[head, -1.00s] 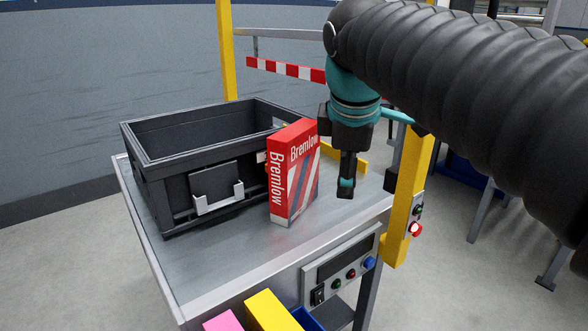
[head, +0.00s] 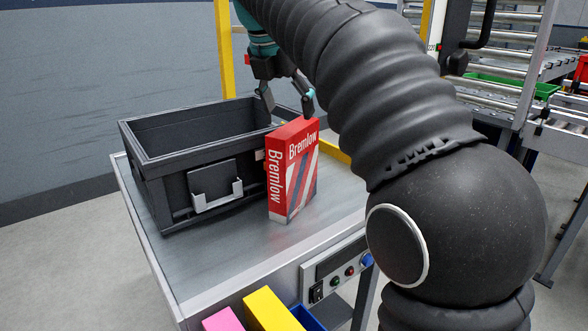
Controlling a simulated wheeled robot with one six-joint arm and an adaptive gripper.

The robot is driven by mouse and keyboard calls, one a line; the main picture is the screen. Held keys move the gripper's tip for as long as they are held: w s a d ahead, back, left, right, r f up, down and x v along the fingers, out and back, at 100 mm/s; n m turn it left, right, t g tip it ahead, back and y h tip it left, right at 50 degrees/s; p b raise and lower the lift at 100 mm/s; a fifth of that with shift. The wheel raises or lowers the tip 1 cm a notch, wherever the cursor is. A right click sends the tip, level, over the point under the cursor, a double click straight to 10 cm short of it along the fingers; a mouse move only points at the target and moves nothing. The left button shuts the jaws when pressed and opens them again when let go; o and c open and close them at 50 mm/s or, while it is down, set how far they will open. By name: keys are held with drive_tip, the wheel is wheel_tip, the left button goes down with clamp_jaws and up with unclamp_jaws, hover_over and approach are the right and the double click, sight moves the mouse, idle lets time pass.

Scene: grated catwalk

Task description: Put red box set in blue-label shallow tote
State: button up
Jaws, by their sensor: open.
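The red box set (head: 290,172), with "Bremlow" lettering and grey and white stripes, stands upright on the metal table (head: 235,258). A dark grey tote (head: 160,170) stands just left of it, open at the top. Its front carries a grey plate and a light grey holder; no blue label shows on the faces in view. My gripper (head: 286,101) is open and empty, fingers pointing down, close above the top of the red box.
A yellow post (head: 225,50) rises behind the tote. A control panel (head: 335,270) is on the table's front right. Pink and yellow boxes (head: 270,311) are at the bottom edge. A roller conveyor (head: 500,95) stands at the back right. The tote's inside looks empty where visible.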

sight(293, 127)
drive_tip(key=x, duration=0.5)
drive_tip(key=shift+s+b+x, duration=0.15)
drive_tip(key=shift+b+x, duration=0.1)
drive_tip(key=shift+x, duration=1.05)
drive_tip(key=shift+s+b+x, duration=0.15)
drive_tip(key=shift+b+x, duration=0.1)
drive_tip(key=shift+x, duration=1.05)
drive_tip(key=shift+a+f, duration=0.2)
drive_tip(key=shift+f, duration=0.2)
clamp_jaws()
